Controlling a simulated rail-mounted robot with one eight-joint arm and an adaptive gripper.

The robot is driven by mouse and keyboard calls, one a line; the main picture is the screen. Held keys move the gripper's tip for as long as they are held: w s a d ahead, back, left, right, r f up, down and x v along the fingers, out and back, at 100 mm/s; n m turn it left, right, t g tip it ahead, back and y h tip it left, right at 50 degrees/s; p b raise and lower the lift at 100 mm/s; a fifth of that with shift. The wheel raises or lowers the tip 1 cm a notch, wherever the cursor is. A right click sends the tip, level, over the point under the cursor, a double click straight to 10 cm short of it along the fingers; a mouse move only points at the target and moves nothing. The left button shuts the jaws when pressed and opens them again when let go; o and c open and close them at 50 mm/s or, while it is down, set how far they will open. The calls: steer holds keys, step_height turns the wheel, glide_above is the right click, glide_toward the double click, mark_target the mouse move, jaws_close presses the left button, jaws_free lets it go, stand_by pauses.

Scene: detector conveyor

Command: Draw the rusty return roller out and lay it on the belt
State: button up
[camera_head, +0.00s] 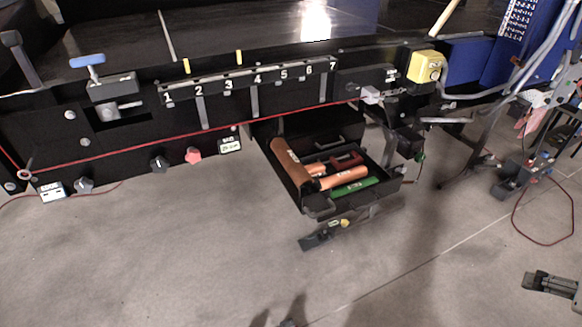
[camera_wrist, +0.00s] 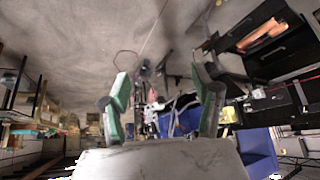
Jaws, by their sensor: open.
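An open black drawer (camera_head: 322,207) hangs out below the conveyor and holds several cylinders. A long orange-brown roller (camera_head: 289,163) lies along its left side, its far end at the rim. A shorter orange cylinder (camera_head: 345,173), a red piece (camera_head: 347,160) and a green cylinder (camera_head: 355,187) lie beside it. I cannot tell which is the rusty return roller; the labels are too small to read. The dark belt (camera_head: 230,45) runs across the top. My gripper (camera_wrist: 164,88) is open and empty in the wrist view, away from the drawer, where an orange cylinder (camera_wrist: 262,36) shows.
A numbered strip (camera_head: 250,77), marked 1 to 7, runs along the conveyor side above a red cord (camera_head: 200,134). A blue-handled lever (camera_head: 88,62) is at left and a yellow box (camera_head: 425,66) at right. Cables and a stand (camera_head: 515,175) are at far right. The floor in front is mostly clear.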

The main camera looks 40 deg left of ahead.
steer(key=w+a+r+n+g+y, duration=0.1)
steer(key=w+a+r+n+y, duration=0.3)
steer(key=w+a, duration=0.65)
steer(key=n+g+p, duration=0.3)
steer(key=n+g, duration=0.1)
steer(key=n, duration=0.4)
glide_above(292, 159)
steer(key=s+d, duration=0.2)
steer(key=d, duration=0.2)
step_height(292, 159, down, 9)
steer(key=x, duration=0.8)
steer(key=shift+w+p, duration=0.3)
steer(key=shift+p, duration=0.1)
steer(key=shift+p+x, duration=0.45)
steer(key=shift+x, duration=2.2)
steer(key=shift+s+d, duration=0.1)
steer(key=shift+s, duration=0.05)
steer(key=shift+c, duration=0.5)
jaws_close()
